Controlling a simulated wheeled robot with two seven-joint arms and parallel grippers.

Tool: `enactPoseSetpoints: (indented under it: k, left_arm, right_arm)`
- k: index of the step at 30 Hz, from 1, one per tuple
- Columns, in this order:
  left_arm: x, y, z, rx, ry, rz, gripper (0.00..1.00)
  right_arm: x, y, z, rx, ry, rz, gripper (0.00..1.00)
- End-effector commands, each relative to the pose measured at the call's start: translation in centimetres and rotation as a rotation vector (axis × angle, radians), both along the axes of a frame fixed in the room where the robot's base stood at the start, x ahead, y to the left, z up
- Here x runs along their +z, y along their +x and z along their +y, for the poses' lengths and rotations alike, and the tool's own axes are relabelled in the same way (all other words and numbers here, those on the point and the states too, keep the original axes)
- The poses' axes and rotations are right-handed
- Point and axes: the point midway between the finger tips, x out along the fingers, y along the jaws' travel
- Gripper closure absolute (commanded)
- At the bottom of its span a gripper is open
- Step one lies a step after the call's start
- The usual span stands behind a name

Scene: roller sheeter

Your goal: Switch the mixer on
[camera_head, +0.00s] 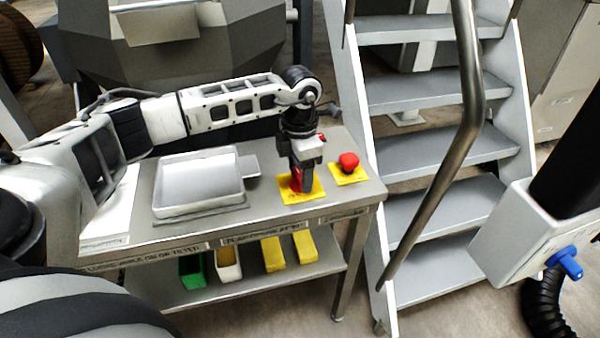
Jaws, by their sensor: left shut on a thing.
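My left gripper (299,186) points down over a yellow plate (314,194) on the steel table (278,211). It is shut on a red switch (295,179), which is mostly hidden by the fingers. A red mushroom button (348,161) stands on a second yellow plate (348,177) to the right of the gripper, apart from it. Another bit of red shows just behind the gripper. The large grey machine (170,45) behind the table may be the mixer; I cannot tell. My right gripper is not in view.
A shallow metal tray (200,206) and white sheets (106,220) lie left on the table. Green, white and yellow bins sit on its lower shelf (240,284). Metal stairs (428,150) with a handrail (447,150) rise close on the right.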

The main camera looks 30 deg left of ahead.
Motion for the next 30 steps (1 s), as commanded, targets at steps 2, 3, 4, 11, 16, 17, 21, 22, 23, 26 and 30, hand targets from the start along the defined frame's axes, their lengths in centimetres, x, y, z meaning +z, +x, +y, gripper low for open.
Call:
enactPoseSetpoints:
  k: [2, 3, 4, 11, 16, 17, 21, 22, 23, 26, 30]
  left_arm:
    - [0.08, 0.12, 0.03, -0.036, -0.001, -0.004, 0.65]
    - [0.10, 0.12, 0.03, -0.054, -0.002, -0.005, 0.65]
    - [0.11, 0.11, 0.02, -0.065, -0.002, -0.005, 0.65]
    - [0.16, 0.11, 0.01, -0.119, -0.002, -0.005, 0.65]
    - [0.19, 0.11, 0.00, -0.131, -0.002, -0.005, 0.65]
    - [0.19, 0.11, 0.00, -0.132, -0.002, -0.005, 0.65]
    - [0.20, 0.11, 0.00, -0.133, -0.001, -0.004, 0.65]
    - [0.20, 0.11, 0.00, -0.133, -0.001, -0.004, 0.65]
    - [0.20, 0.11, 0.00, -0.133, -0.001, -0.004, 0.65]
    - [0.20, 0.11, 0.00, -0.133, -0.001, -0.004, 0.34]
    - [0.14, 0.09, 0.00, -0.131, -0.001, -0.003, 0.20]
  right_arm:
    - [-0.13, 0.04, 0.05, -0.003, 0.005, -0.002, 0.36]
    - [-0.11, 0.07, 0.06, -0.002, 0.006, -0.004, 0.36]
    - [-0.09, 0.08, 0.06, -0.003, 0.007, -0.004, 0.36]
    - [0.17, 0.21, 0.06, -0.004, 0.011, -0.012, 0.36]
    - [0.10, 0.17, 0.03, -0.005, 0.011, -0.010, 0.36]
    - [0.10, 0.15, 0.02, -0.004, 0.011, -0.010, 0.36]
    - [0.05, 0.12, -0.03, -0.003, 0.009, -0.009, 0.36]
    - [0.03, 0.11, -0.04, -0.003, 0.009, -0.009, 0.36]
    - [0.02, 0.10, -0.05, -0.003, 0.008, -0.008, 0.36]
    - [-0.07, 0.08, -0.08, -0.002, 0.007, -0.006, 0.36]
    - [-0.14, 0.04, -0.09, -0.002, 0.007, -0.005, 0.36]
